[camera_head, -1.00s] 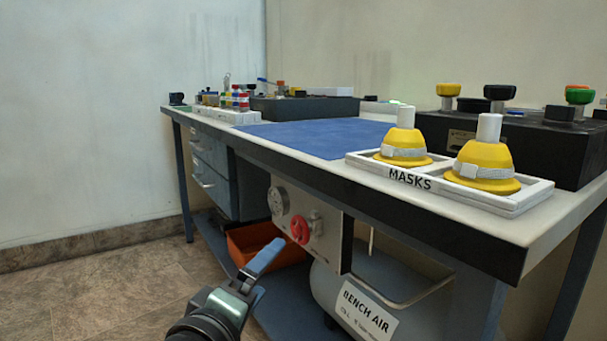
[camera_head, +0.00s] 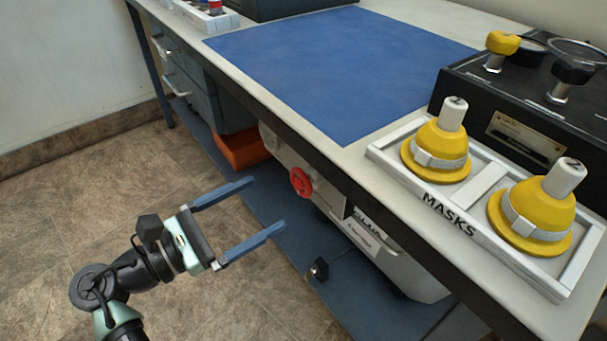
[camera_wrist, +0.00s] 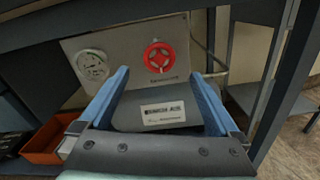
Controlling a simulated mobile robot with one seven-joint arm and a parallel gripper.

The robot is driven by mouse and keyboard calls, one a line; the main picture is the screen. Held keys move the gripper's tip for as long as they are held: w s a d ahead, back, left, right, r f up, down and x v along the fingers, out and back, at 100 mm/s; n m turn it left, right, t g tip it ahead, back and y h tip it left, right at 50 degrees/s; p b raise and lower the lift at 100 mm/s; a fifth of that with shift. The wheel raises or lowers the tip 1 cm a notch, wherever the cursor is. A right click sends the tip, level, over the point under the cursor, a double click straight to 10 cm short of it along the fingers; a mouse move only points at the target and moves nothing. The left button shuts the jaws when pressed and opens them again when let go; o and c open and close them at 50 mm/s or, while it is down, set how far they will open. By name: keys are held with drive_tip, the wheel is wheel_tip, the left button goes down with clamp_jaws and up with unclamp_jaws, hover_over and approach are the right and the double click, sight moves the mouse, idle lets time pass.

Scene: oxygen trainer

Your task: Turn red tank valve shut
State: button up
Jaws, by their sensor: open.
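The red valve wheel (camera_head: 301,182) sits on the pale panel under the bench's front edge. In the wrist view the red valve wheel (camera_wrist: 159,57) faces me on the grey panel (camera_wrist: 125,66), upper centre, with a round gauge (camera_wrist: 92,65) to its left. My gripper (camera_head: 268,204) is open and empty, its two blue fingers pointing toward the bench. In the head view it is left of the wheel and apart from it. In the wrist view the fingers (camera_wrist: 166,84) frame the space below the wheel.
The "BENCH AIR" tank (camera_head: 385,260) lies below the valve. An orange bin (camera_head: 243,150) stands left of it on the blue lower shelf (camera_head: 275,235). The bench top carries a blue mat (camera_head: 340,65) and a MASKS tray (camera_head: 380,155). Floor around my arm is clear.

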sight(298, 184)
drive_tip(key=b+x, duration=0.3)
drive_tip(key=x, duration=0.7)
drive_tip(key=shift+a, duration=0.1)
drive_tip(key=c, duration=1.4)
drive_tip(key=shift+o, duration=0.2)
